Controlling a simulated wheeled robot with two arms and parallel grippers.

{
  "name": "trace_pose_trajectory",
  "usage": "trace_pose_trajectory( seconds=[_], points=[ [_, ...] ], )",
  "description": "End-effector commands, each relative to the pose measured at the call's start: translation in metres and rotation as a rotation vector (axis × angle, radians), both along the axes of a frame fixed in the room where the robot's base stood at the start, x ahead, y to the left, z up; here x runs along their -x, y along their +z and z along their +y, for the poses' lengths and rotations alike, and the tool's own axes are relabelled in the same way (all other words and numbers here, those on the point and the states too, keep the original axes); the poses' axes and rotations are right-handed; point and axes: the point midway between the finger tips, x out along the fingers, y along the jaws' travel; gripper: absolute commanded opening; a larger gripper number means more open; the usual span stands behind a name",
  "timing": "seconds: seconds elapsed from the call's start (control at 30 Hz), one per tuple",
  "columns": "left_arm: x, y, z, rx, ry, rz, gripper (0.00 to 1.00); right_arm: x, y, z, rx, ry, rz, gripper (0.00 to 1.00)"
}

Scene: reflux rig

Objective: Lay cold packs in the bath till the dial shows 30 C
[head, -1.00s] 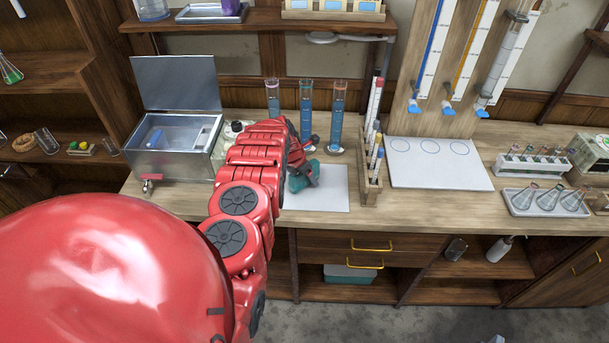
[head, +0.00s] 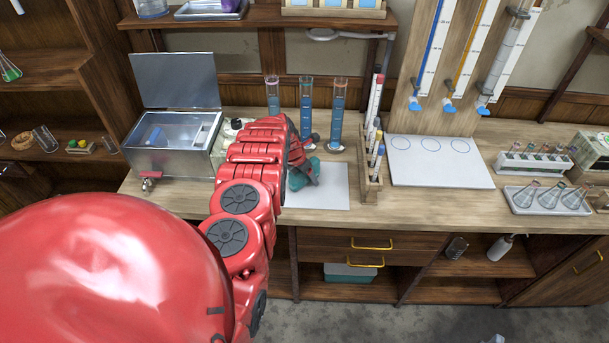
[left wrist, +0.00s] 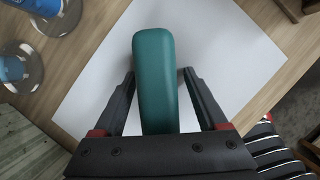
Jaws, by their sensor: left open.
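The bath (head: 165,160) is a metal box with a raised lid at the left of the bench. A blue pack (head: 155,135) and a whitish piece (head: 201,134) show inside it. A small dark-and-white round thing (head: 235,124) sits beside the bath; I cannot read any dial. My left gripper (head: 303,160) is low over the white sheet (head: 330,192). A rounded teal object (head: 305,176) is there, partly hidden by the gripper. In the left wrist view the teal object (left wrist: 155,75) lies between the open fingers (left wrist: 159,74), with a gap on the right side.
Several blue-filled cylinders (head: 306,105) stand just behind the gripper. A wooden rack of tubes (head: 371,175) stands to its right. A white board with circles (head: 435,165) lies farther right. The bench front between bath and sheet is mostly covered by my arm.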

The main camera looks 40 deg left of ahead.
Motion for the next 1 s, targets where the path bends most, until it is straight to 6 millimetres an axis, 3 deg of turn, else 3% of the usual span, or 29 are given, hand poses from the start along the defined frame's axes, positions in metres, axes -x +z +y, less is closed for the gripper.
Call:
trace_pose_trajectory(
  seconds=[0.13, 0.53, 1.0],
  points=[
    [0.0000, -0.0012, -0.0002, 0.000, 0.000, 0.000, 0.73, 0.0000, -0.0024, 0.0000, 0.000, 0.000, 0.000, 0.52],
    [0.0001, -0.0006, 0.0001, 0.000, 0.001, 0.000, 0.01, 0.0000, -0.0018, 0.0000, 0.000, 0.000, 0.000, 0.52],
    [0.0001, 0.0004, 0.0004, 0.000, 0.001, 0.000, 0.00, 0.0000, -0.0006, 0.0000, 0.000, 0.000, 0.000, 0.52]
  ],
)
